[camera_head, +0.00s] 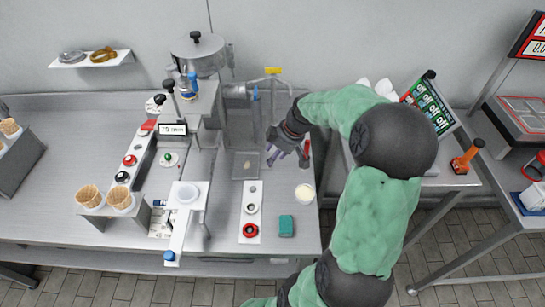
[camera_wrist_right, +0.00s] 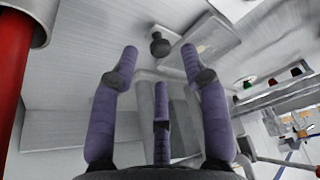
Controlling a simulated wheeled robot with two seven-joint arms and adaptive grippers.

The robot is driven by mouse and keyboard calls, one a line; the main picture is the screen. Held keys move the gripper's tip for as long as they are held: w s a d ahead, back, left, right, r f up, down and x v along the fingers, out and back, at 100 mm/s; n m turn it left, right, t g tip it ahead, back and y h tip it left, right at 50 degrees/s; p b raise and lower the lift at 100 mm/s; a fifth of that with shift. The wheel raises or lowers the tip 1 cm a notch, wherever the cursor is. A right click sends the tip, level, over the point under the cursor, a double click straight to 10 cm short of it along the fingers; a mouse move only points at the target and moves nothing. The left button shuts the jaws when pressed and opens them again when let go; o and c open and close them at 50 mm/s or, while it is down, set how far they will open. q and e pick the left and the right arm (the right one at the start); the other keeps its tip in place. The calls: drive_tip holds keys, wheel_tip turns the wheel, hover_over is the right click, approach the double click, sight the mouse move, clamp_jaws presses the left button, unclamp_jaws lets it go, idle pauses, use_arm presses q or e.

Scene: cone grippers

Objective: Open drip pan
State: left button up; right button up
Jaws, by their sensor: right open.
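A grey square piece (camera_head: 246,165) lies at the front foot of the tall metal machine (camera_head: 243,125); it looks like the drip pan, though I cannot be sure. In the right wrist view a dark round knob (camera_wrist_right: 160,44) shows beyond the fingertips, close to a pale rectangular plate (camera_wrist_right: 212,42). I cannot tell whether the knob belongs to the pan. My right gripper (camera_head: 275,154) is just right of the square piece in the head view. My left gripper is not in view.
A red cylinder (camera_wrist_right: 15,75) stands close to the right wrist. A white strip (camera_head: 251,212) with round holders, a cream-coloured cup (camera_head: 304,194) and a green sponge (camera_head: 286,226) are on the counter in front. A white stand (camera_head: 184,200) is to the left.

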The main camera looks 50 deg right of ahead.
drive_tip(key=v, duration=0.9)
drive_tip(key=shift+r, duration=0.15)
